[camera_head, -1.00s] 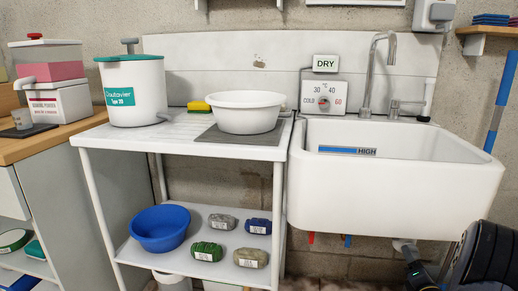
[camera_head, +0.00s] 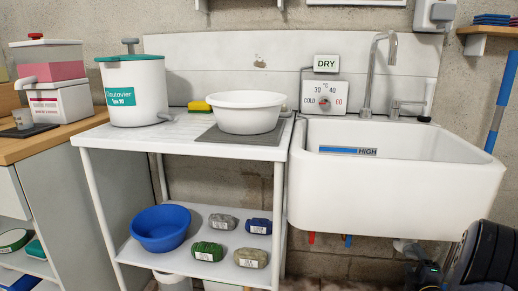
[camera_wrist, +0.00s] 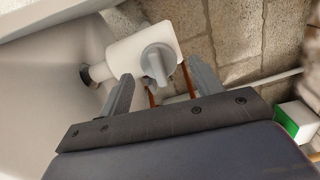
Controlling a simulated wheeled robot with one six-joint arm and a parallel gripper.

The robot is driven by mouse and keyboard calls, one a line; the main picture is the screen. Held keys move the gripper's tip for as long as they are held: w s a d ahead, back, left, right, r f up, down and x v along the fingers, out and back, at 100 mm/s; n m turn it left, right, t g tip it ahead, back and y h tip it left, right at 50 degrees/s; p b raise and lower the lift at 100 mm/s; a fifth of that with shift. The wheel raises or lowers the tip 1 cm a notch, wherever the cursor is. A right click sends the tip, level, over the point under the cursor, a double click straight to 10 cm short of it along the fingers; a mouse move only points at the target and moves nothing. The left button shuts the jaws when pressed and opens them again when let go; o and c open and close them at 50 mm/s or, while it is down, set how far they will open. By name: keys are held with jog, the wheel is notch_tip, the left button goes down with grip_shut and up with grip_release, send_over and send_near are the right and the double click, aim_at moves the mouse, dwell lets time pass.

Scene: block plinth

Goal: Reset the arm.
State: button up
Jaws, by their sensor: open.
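My gripper (camera_wrist: 155,92) shows in the wrist view with its two grey fingers apart and nothing held between them. Beyond the fingers is a white fitting with a grey knob (camera_wrist: 158,62), close to the sink's underside. In the head view, part of my arm shows at the lower right corner, below the white sink (camera_head: 390,205). The gripper's fingers are not clear in the head view.
A white table (camera_head: 190,145) left of the sink bears a white basin (camera_head: 246,122), a lidded pot (camera_head: 133,90) and a yellow sponge (camera_head: 199,106). Its lower shelf holds a blue bowl (camera_head: 160,229) and several wrapped bundles. A box with a green side (camera_wrist: 290,122) shows in the wrist view.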

jog(key=m, duration=0.1)
jog(key=m+p, duration=0.1)
jog(key=m, duration=0.1)
jog(key=m+p, duration=0.1)
jog(key=shift+r+m, duration=0.25)
jog(key=shift+m, duration=0.15)
jog(key=shift+m+p, duration=0.5)
jog(key=shift+m, duration=0.1)
jog(key=shift+f, duration=0.15)
